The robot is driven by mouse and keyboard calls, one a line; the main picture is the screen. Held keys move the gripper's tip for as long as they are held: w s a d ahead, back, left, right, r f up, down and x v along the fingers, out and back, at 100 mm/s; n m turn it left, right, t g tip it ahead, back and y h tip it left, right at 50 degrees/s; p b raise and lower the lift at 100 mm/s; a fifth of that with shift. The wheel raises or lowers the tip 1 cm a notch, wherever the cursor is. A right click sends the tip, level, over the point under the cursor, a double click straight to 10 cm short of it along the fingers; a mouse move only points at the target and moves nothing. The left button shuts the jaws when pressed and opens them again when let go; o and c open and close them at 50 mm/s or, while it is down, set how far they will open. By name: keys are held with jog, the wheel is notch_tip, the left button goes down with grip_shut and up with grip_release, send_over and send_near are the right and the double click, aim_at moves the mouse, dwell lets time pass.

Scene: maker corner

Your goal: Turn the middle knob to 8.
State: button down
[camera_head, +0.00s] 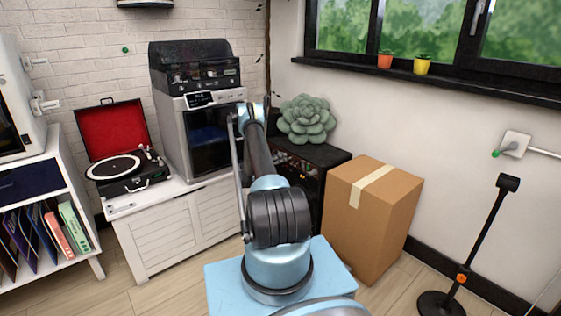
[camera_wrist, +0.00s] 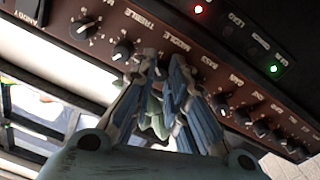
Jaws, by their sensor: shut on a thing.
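The brown control panel (camera_wrist: 215,72) of a black amplifier (camera_head: 330,166) runs slantwise across the wrist view. Its printed labels include TREBLE, MIDDLE and BASS. My gripper (camera_wrist: 164,62) is at the panel by the MIDDLE label, its two blue-grey fingers on either side of the middle knob. It is shut on that knob, which the fingers mostly hide. I cannot read the knob's pointer or its scale. The treble knob (camera_wrist: 123,50) is just left of the fingers. In the head view my arm hides the gripper.
Several more knobs (camera_wrist: 243,115) line the panel to the right. A red light (camera_wrist: 198,9) and a green light (camera_wrist: 273,68) are lit above. A green succulent (camera_head: 306,120) stands on the amplifier. A cardboard box (camera_head: 384,215) stands close at its right.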

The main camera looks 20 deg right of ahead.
jog(key=n, duration=0.6)
jog(key=shift+w+n, duration=0.15)
jog(key=shift+n, duration=0.15)
jog(key=shift+a, duration=0.1)
dwell(0.3)
jog(key=c, duration=1.8)
grip_release()
jog(key=v, duration=1.2)
jog(key=shift+f, duration=0.1)
